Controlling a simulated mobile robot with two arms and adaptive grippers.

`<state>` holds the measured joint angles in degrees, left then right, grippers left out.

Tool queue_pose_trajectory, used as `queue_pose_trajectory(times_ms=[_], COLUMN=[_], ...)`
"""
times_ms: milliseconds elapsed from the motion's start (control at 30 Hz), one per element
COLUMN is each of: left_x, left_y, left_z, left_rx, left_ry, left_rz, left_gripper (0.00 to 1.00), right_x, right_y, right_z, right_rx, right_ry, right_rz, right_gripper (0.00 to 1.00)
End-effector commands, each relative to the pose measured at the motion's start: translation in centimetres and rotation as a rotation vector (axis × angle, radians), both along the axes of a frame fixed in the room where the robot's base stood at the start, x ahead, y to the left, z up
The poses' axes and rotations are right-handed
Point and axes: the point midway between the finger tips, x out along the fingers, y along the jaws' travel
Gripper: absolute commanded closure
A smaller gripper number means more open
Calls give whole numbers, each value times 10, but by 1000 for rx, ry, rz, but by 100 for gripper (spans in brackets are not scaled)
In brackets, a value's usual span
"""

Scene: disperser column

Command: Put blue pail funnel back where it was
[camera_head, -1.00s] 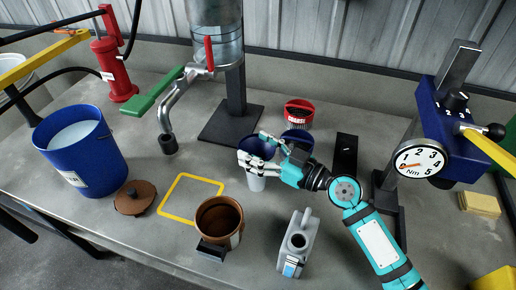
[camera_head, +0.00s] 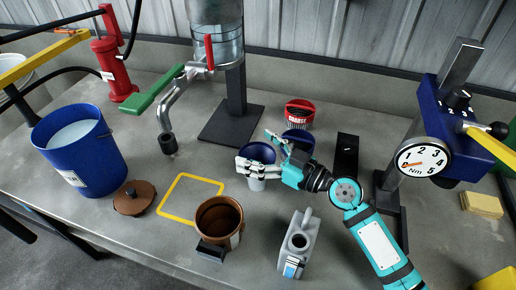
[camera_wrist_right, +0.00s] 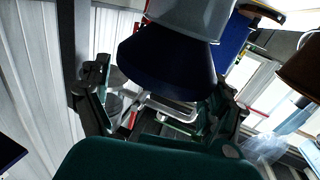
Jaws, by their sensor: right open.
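A dark blue funnel (camera_head: 257,152) with a pale grey lower part (camera_head: 256,184) is at the table's middle, beside the black stand base. My right gripper (camera_head: 258,151) is open, with one finger in front of this funnel and the other behind it. In the right wrist view the blue funnel (camera_wrist_right: 165,60) lies between the spread fingers (camera_wrist_right: 160,105); contact is not clear. A second dark blue rimmed thing (camera_head: 298,140) is behind the gripper, partly hidden by it. My left gripper is out of view.
A yellow square outline (camera_head: 189,195) on the table is empty. A brown pot (camera_head: 219,222), a grey can (camera_head: 298,245), a blue pail (camera_head: 80,150) and a red COARSE container (camera_head: 299,112) stand around. A torque gauge column (camera_head: 440,120) is at the right.

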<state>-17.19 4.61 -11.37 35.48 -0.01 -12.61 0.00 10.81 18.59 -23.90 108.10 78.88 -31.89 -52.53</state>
Motion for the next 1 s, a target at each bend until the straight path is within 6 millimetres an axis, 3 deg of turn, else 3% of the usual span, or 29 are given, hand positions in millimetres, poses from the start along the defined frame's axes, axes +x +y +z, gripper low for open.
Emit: queue_pose_trajectory(times_ms=[133,200,600,1000], left_x=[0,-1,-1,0], left_y=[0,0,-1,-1], left_z=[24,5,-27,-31], left_rx=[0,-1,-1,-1], left_ry=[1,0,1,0], left_rz=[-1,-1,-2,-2], left_gripper=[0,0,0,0], right_x=[0,-11,-58,-68], right_y=[0,-17,-85,-99], right_z=[19,4,5,10], right_rx=[2,-4,-2,2], right_ry=[2,1,1,0], right_rz=[0,-1,0,1], right_gripper=[8,8,8,8])
